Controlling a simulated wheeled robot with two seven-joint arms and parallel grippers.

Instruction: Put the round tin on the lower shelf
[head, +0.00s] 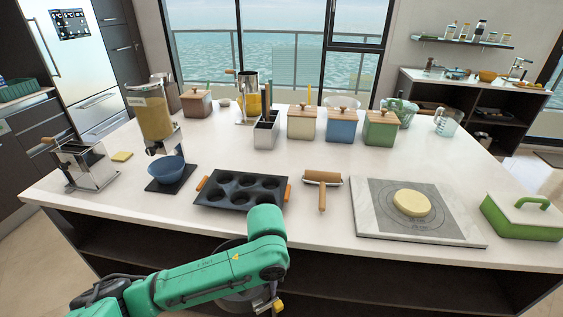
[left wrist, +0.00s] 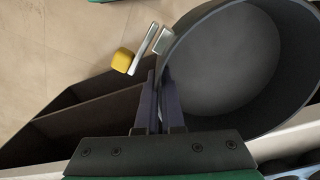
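The round tin (left wrist: 225,60) is a wide, dark grey, empty pan with a silver clasp (left wrist: 145,45) and yellow tab on its side. In the left wrist view my left gripper (left wrist: 160,85) is shut on its wall at the rim. In the head view the tin (head: 232,244) hangs in front of the island's front edge, mostly hidden by my green left arm. The left fingertips are hidden there. Dark open shelves (head: 130,242) lie under the counter; they also show in the left wrist view (left wrist: 90,108). My right gripper is not in view.
The white countertop (head: 330,228) holds a muffin pan (head: 241,190), a rolling pin (head: 322,186), a marble board (head: 375,222) with dough (head: 412,203) and a green lidded dish (head: 522,220). Its front edge is close to my arm. Bare floor (left wrist: 60,45) lies beside the shelves.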

